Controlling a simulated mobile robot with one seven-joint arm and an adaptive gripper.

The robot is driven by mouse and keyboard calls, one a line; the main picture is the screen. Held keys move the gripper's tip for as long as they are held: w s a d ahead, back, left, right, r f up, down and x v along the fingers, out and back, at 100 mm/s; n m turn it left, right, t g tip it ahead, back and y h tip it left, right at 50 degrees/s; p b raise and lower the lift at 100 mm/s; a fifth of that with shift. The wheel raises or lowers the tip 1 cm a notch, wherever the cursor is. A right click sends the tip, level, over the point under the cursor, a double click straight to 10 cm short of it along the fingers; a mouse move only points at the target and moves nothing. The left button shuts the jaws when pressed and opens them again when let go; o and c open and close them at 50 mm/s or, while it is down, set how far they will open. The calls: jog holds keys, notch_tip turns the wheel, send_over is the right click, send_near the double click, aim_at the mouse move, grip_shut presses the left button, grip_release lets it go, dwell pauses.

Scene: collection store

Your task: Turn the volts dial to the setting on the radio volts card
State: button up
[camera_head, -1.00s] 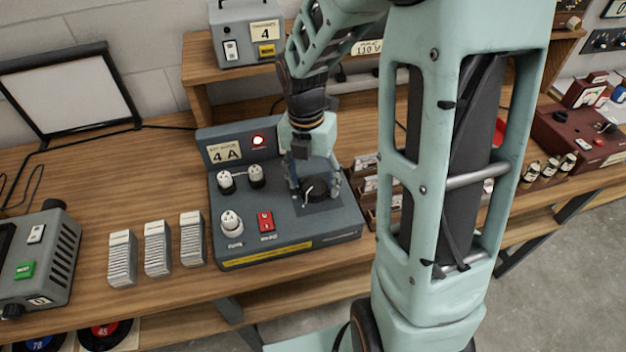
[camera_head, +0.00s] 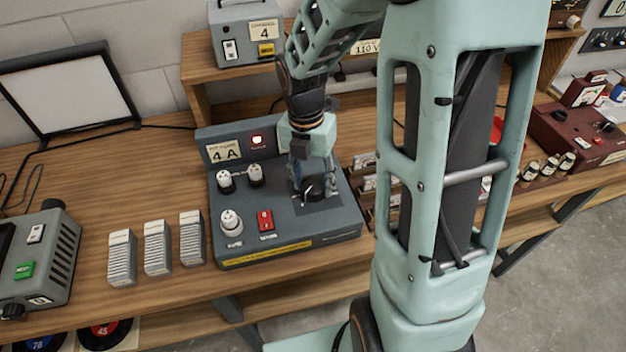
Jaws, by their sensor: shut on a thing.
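My gripper (camera_head: 313,188) points down over the right part of a grey-blue test box. Its fingers are shut on a dark dial (camera_head: 308,191), which they partly hide; the dial's pointer and scale cannot be read. The test box (camera_head: 340,228) has a card reading 4 A (camera_head: 224,151), a lit red lamp (camera_head: 257,139), several white-topped fuses or knobs and a red switch (camera_head: 265,220). A card reading 110 V (camera_head: 367,46) shows on the shelf behind my arm, partly hidden.
Several grey slotted blocks (camera_head: 157,248) stand left of the test box. A grey device with a green button (camera_head: 25,270) is at far left. A grey box (camera_head: 245,35) sits on the shelf. A dark red box (camera_head: 575,135) stands at right. My arm blocks the centre right.

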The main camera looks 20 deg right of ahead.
jog(key=m, duration=0.5)
jog(key=shift+p, duration=0.4)
jog(key=m, duration=0.5)
jog(key=shift+w+d+m+y, duration=0.1)
jog(key=shift+m+y, duration=0.2)
jog(key=shift+m, duration=0.1)
jog(key=m, duration=0.5)
jog(key=shift+b, duration=0.4)
jog(key=m, duration=0.5)
jog(key=shift+d+m+y+b, duration=0.1)
jog(key=shift+m+y+b, duration=0.2)
jog(key=shift+m+b, duration=0.1)
jog(key=m, duration=0.5)
jog(key=shift+b, duration=0.35)
jog(key=m, duration=0.5)
jog(key=shift+s+m+t, duration=0.2)
jog(key=shift+m+t, duration=0.1)
jog(key=shift+m, duration=0.1)
jog(key=m+p, duration=0.1)
jog(key=m, duration=0.4)
jog(key=shift+r, duration=0.1)
jog(key=m+p, duration=0.2)
jog(key=m, duration=0.3)
jog(key=shift+s+m+t, duration=0.1)
jog(key=shift+m+t, duration=0.2)
jog(key=shift+m, duration=0.1)
